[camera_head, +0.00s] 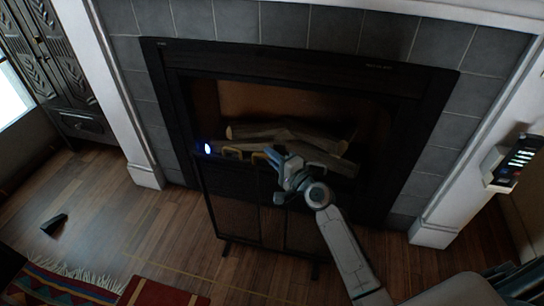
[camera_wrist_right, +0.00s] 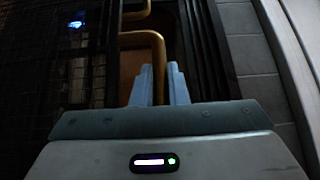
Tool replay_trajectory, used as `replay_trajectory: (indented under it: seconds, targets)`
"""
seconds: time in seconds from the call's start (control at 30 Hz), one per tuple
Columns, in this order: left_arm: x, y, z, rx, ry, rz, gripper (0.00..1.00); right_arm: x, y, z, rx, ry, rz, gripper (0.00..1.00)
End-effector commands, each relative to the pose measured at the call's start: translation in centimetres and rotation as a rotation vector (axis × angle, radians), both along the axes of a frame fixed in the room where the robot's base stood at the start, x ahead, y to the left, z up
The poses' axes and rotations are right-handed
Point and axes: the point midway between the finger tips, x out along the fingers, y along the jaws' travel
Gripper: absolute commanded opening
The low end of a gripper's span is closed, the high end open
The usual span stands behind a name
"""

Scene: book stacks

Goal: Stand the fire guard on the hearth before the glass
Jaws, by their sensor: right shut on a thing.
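The fire guard (camera_head: 235,205) is a dark mesh panel with brass handles on its top edge and small feet below. It is roughly upright in front of the fireplace glass (camera_head: 300,105), covering its lower left part. I cannot tell whether its feet touch the floor. My right gripper (camera_head: 275,168) is shut on a brass handle at the guard's top. In the right wrist view the handle (camera_wrist_right: 158,52) runs down between the fingers (camera_wrist_right: 160,88), with the mesh (camera_wrist_right: 85,70) to the left. My left gripper is not in view.
The dark fireplace frame (camera_head: 420,120) stands in grey tiles, with logs (camera_head: 285,132) inside. A white surround post (camera_head: 470,170) and a lit control panel (camera_head: 518,160) are at right. A small dark object (camera_head: 54,223) and rugs (camera_head: 60,285) lie on the wooden floor at left.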

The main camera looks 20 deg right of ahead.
Motion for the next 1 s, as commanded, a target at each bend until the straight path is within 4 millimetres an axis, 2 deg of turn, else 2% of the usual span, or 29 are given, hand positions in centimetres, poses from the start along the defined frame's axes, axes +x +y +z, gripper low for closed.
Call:
replay_trajectory:
  seconds: [0.03, 0.3, 0.33, 0.4, 0.43, 0.8, 1.0]
  targets:
    - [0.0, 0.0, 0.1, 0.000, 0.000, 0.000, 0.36, 0.1, 0.0, 0.5, 0.001, -0.009, -0.001, 0.00]
    - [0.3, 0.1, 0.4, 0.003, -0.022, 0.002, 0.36, 0.1, 0.0, 0.4, 0.001, -0.009, -0.001, 0.00]
    - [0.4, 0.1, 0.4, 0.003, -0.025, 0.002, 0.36, 0.0, 0.0, -0.1, -0.001, 0.000, 0.000, 0.19]
    - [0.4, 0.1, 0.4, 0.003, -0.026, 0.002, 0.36, 0.0, 0.0, -0.1, -0.001, 0.000, 0.000, 0.33]
    - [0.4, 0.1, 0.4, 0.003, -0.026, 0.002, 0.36, 0.0, 0.0, -0.1, -0.001, 0.000, 0.000, 0.35]
    - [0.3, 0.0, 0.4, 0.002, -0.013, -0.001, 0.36, 0.0, 0.0, 0.1, -0.001, 0.000, 0.000, 0.35]
    - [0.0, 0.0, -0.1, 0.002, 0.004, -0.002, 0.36, -3.4, -1.3, -0.3, -0.006, 0.003, 0.001, 0.35]
